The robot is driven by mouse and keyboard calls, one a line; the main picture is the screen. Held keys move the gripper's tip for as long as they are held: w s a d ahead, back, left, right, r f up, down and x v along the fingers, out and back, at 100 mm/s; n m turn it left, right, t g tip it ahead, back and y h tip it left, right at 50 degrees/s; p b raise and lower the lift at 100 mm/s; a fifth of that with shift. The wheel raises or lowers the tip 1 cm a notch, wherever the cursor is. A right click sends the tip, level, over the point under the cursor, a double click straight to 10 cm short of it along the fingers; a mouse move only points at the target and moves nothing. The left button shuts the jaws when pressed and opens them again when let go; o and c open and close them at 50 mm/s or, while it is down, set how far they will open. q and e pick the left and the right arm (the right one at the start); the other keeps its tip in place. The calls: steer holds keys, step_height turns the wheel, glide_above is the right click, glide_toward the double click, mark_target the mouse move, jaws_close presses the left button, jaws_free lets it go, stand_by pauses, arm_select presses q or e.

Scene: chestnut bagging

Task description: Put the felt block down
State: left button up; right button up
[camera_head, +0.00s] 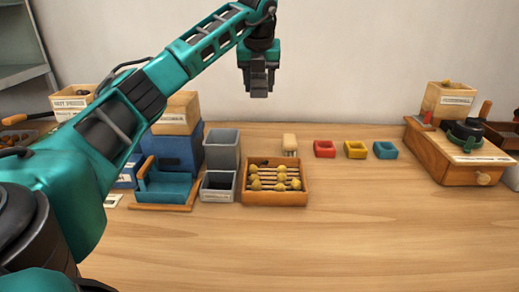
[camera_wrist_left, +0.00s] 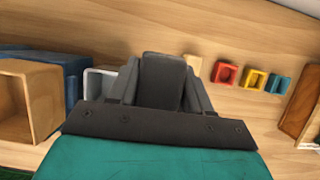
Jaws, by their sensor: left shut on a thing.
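My left gripper (camera_head: 258,68) hangs from the teal arm that comes in from the left, high over the back of the table in front of the wall. It is shut on a dark grey felt block (camera_head: 259,89), which is hard to tell apart from the grey fingers. In the left wrist view the grey felt block (camera_wrist_left: 163,80) sits between the two fingers (camera_wrist_left: 163,85). The block is in the air, apart from the table. My right gripper is not in view.
A wooden tray (camera_head: 274,204) with chestnut-like pieces, a grey bin (camera_head: 222,147) and a teal holder (camera_head: 166,187) stand left of centre. A pale brush (camera_head: 290,143) and red (camera_head: 324,149), yellow (camera_head: 355,149) and blue (camera_head: 385,150) cups line the back. The front right is clear.

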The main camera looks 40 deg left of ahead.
arm_select(q)
steer(key=b, duration=0.2)
glide_above(259, 150)
steer(key=s, duration=0.1)
steer(key=f, duration=0.8)
steer(key=d+f, duration=0.1)
steer(key=f, duration=0.3)
steer(key=shift+f, duration=0.6)
step_height(259, 150, down, 4)
steer(key=shift+b, duration=0.35)
steer(key=shift+r, duration=0.1)
steer(key=shift+f, duration=0.25)
steer(key=o, duration=0.9)
steer(key=shift+r, duration=0.1)
